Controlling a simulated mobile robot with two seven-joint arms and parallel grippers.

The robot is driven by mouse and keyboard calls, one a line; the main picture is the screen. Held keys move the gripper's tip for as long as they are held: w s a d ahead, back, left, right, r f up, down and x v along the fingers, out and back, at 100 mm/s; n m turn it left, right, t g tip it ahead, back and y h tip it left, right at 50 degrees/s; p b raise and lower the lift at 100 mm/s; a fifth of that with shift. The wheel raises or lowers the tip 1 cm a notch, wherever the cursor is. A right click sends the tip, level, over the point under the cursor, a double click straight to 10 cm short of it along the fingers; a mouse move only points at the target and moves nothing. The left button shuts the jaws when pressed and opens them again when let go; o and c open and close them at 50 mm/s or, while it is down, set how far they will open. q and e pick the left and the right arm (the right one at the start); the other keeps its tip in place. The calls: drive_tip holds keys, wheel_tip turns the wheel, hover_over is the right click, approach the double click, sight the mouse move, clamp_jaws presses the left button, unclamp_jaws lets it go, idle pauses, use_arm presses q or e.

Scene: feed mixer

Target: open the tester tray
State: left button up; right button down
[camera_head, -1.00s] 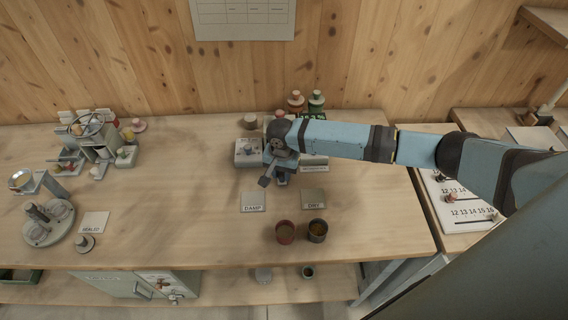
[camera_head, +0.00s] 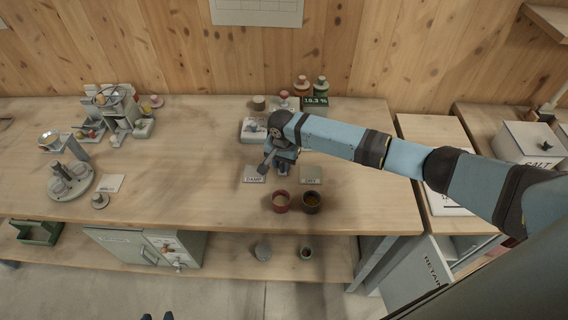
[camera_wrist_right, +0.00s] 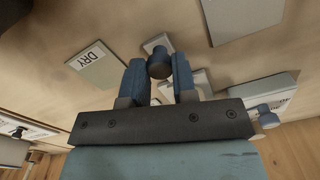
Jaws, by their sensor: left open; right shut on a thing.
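My right gripper (camera_head: 282,168) reaches in from the right, over the bench in front of the tester. In the right wrist view its blue fingers are closed around a dark round knob (camera_wrist_right: 159,66). A pale grey piece (camera_wrist_right: 153,42) next to the knob looks like the tester tray; the fingers hide part of it. The tester's green display (camera_head: 315,101) reads 15.3 %. My arm hides most of the tester body in the head view. My left gripper (camera_head: 157,317) shows only as two dark tips, apart and empty, at the bottom edge.
A DAMP card (camera_head: 255,174) and a DRY card (camera_head: 311,175) lie near the gripper. A red cup (camera_head: 280,202) and a dark cup (camera_head: 311,203) stand in front. A pale device (camera_head: 252,130) stands left of the arm.

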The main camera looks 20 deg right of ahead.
drive_tip(key=c, duration=0.9)
unclamp_jaws()
wheel_tip(320, 180, up, 14)
drive_tip(key=b, duration=0.1)
drive_tip(key=shift+f, duration=0.1)
